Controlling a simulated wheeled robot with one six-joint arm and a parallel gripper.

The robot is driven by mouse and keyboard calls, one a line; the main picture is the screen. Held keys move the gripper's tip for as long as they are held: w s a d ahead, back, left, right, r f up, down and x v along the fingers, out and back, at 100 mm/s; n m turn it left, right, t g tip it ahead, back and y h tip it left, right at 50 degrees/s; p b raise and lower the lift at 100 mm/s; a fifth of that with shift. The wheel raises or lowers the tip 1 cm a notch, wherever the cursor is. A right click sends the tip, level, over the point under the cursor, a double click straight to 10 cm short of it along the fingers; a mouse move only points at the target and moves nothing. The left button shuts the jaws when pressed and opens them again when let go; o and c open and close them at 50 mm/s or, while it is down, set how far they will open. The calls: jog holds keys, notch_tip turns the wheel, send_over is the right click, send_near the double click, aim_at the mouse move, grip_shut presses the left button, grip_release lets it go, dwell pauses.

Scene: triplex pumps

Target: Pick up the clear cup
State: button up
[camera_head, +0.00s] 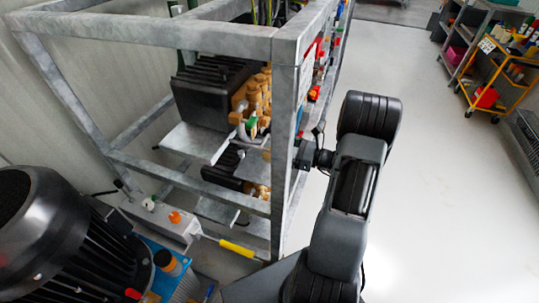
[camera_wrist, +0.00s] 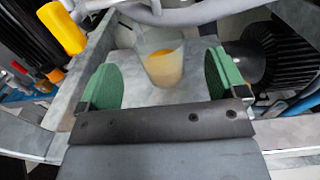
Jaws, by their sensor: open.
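The clear cup (camera_wrist: 163,66) shows in the wrist view, upper middle. It is see-through, with yellow-orange contents in its lower part. It stands on a grey metal surface (camera_wrist: 145,95). My gripper (camera_wrist: 161,80) is open, with one green pad to the left of the cup and one to the right. Gaps show between the cup and both pads. In the head view my arm reaches left to the metal frame, and the frame's post hides the gripper's fingers. I cannot make out the cup in the head view.
A grey metal frame (camera_head: 285,150) surrounds the pump parts (camera_head: 250,95) in the head view. A yellow handle (camera_head: 237,248) sticks out low on the frame; it also shows in the wrist view (camera_wrist: 63,28). A black motor (camera_wrist: 280,57) is right of my gripper. Open floor (camera_head: 440,180) lies right.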

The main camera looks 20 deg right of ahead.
jog(key=b+x, duration=0.2)
jog(key=x, duration=0.3)
jog(key=shift+a+f, duration=0.1)
jog(key=shift+f, duration=0.05)
jog(key=shift+w+a, duration=0.4)
jog(key=shift+w, duration=0.05)
jog(key=c, duration=1.1)
jog(key=shift+r, duration=0.3)
